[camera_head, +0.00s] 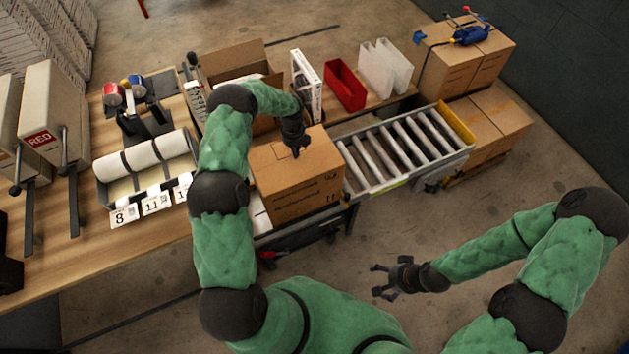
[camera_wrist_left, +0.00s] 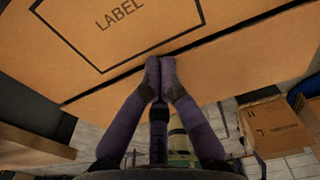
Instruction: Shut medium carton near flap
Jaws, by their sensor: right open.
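The brown medium carton (camera_head: 303,200) stands at the near end of the roller conveyor. Its top looks nearly flat, and part of it is hidden behind my left arm. In the left wrist view, a carton panel (camera_wrist_left: 90,45) marked LABEL fills the upper part, with a dark line along its lower edge. My left gripper (camera_head: 297,152) is over the carton top. Its fingertips (camera_wrist_left: 160,75) are together at that dark line; nothing shows between them, and I cannot tell whether they touch. My right gripper (camera_head: 378,281) is open and empty, off to the right of the carton.
The roller conveyor (camera_head: 408,146) runs right from the carton. Behind are an open carton (camera_head: 230,60), a white boxed filter (camera_head: 305,85), a red bin (camera_head: 345,86) and clear panels (camera_head: 384,68). More cartons (camera_head: 489,122) stand at right. The floor around my right gripper is free.

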